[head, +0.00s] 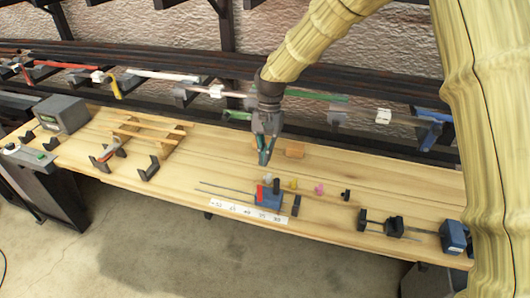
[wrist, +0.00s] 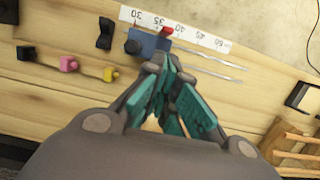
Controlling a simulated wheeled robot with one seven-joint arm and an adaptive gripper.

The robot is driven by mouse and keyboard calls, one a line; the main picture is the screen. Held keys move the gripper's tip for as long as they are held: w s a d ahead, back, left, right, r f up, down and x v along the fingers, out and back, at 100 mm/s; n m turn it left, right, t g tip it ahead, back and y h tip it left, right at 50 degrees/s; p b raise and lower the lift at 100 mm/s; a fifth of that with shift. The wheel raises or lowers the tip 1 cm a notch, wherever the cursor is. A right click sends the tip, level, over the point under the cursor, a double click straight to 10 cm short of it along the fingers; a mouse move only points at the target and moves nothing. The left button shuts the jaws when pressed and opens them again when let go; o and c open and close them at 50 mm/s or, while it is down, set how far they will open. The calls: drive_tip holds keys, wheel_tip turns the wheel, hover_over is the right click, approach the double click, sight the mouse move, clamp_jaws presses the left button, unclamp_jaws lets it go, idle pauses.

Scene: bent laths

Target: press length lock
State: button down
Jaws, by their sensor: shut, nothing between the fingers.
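A blue block (head: 268,203) stands on the wooden bench behind a white number scale (head: 230,209). It carries a red piece (head: 260,192) and a black knob (head: 276,184); I cannot tell which is the length lock. Thin metal rods (head: 225,189) run left from the block. In the wrist view the red piece (wrist: 167,30) lies beside the scale and the black knob (wrist: 131,47) at the block's other end. My gripper (head: 263,161) is shut and empty, above and behind the block, apart from it. In the wrist view its teal fingers (wrist: 168,62) hide part of the block.
Small yellow (head: 293,184), pink (head: 319,189) and black (head: 346,195) pieces stand right of the block. A wooden block (head: 294,150) lies behind. Black clamps (head: 394,226) and a blue box (head: 453,237) are at right, a wooden frame (head: 150,132) at left.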

sight(260, 194)
drive_tip(key=shift+p+x, duration=1.2)
drive_tip(key=shift+x, duration=2.5)
